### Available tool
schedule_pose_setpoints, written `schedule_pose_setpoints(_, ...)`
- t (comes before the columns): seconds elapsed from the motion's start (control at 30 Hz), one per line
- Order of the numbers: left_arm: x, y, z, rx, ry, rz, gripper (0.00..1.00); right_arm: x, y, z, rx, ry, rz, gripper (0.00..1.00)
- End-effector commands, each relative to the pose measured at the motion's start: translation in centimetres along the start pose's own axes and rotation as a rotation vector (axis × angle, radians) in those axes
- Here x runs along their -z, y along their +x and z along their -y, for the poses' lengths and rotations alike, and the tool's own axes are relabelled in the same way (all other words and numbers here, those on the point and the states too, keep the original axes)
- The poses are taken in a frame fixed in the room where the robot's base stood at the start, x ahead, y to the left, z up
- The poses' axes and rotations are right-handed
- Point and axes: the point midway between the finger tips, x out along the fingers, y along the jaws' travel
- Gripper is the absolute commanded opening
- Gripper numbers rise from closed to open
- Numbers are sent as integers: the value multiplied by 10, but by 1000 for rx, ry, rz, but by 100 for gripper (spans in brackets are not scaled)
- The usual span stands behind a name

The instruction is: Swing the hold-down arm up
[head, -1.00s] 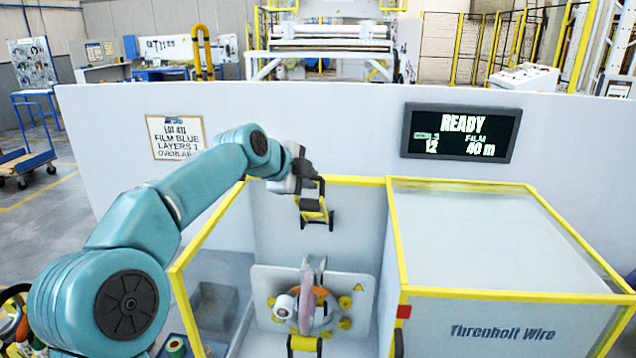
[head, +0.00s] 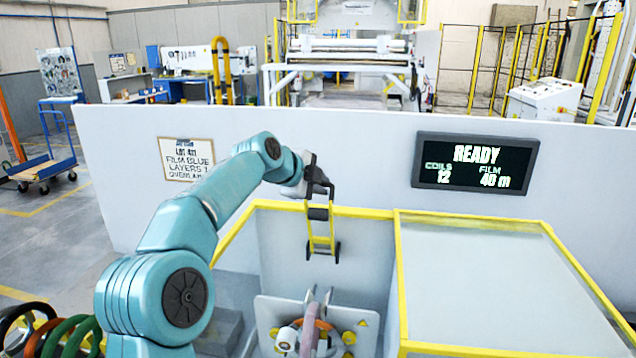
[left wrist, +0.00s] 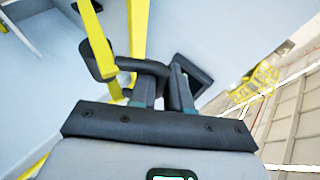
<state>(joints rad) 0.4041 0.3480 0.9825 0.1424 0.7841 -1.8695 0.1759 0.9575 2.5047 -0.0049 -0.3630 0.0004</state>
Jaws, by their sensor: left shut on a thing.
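The hold-down arm is a yellow frame with dark crossbars and dark rollers at its lower end (head: 311,233). It stands nearly upright above the wrapping station, with its top above the enclosure's yellow rim. My left gripper (head: 318,186) is shut on the dark grip at its top. In the left wrist view, the dark fingers (left wrist: 165,88) close on the dark bar beside the yellow strip (left wrist: 138,30) of the arm. Below, a coil (head: 309,328) with an orange part sits at the plate with yellow knobs, partly cut off by the picture's edge. My right gripper is not in view.
The yellow-edged enclosure (head: 400,270) surrounds the station, with a clear-topped box at its right. A white wall behind carries a lot sign (head: 186,159) and a screen (head: 475,164) reading READY. Coloured coils (head: 62,335) hang at the lower left.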

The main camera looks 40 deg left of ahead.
Motion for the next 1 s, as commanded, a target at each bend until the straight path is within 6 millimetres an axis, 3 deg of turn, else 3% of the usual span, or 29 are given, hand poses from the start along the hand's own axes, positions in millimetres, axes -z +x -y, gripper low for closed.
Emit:
schedule_pose_setpoints(0.2, -2, 7, 8, -2, 3, 3, 0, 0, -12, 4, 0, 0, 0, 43)
schedule_pose_setpoints(0.7, -3, 11, 9, -2, 5, 4, 0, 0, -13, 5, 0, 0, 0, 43)
schedule_pose_setpoints(0.73, -3, 11, 9, -2, 5, 4, 23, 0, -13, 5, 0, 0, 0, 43)
schedule_pose_setpoints(1.0, -4, 10, 10, -1, 4, 4, 23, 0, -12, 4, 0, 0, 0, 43)
